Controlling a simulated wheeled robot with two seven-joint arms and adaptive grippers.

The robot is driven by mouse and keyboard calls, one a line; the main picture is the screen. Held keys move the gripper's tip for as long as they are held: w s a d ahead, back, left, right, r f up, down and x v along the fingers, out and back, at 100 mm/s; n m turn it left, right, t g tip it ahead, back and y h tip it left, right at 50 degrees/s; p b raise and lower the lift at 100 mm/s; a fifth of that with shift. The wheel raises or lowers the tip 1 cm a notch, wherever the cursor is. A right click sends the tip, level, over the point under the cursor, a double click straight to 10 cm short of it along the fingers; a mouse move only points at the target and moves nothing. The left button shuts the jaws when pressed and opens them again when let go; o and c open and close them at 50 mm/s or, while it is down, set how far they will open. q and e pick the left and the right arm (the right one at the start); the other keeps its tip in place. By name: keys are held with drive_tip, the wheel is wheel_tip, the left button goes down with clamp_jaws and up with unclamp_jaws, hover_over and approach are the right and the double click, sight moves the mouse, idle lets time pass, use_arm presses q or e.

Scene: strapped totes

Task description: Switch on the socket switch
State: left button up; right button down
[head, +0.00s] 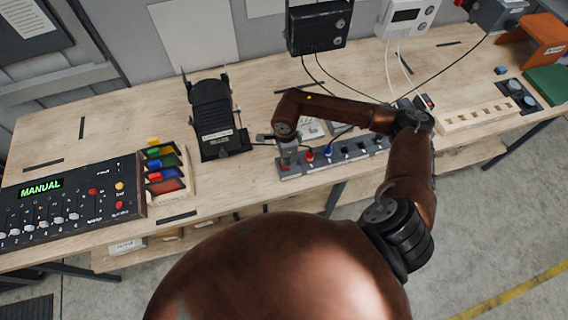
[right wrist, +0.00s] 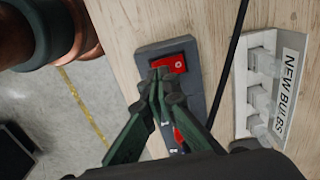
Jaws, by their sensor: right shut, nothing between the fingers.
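The grey socket strip (head: 345,158) lies on the workbench near its front edge, with several plugs and outlets along it. It also shows in the right wrist view (right wrist: 199,110). Its red rocker switch (right wrist: 172,63) has a pale mark and sits at the strip's end. My right gripper (head: 285,162) points down over the left end of the strip. In the right wrist view its fingertips (right wrist: 166,84) are closed together, empty, and overlap the lower edge of the switch. I cannot tell whether they touch it. In the head view the gripper largely hides the switch. My left gripper does not show.
Beside the strip lies a white tray labelled NEW BULBS (right wrist: 270,85). A black stand (head: 212,115) and a control panel (head: 70,205) are to the left. A wooden holed block (head: 475,115) is to the right. Cables (head: 450,72) hang behind the strip.

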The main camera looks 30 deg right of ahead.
drive_tip(key=shift+f+b, duration=1)
drive_tip(key=shift+f, duration=0.1)
idle(1.0)
drive_tip(key=shift+r, duration=0.15)
drive_tip(key=shift+r+p, duration=1.4)
drive_tip(key=shift+r, duration=2)
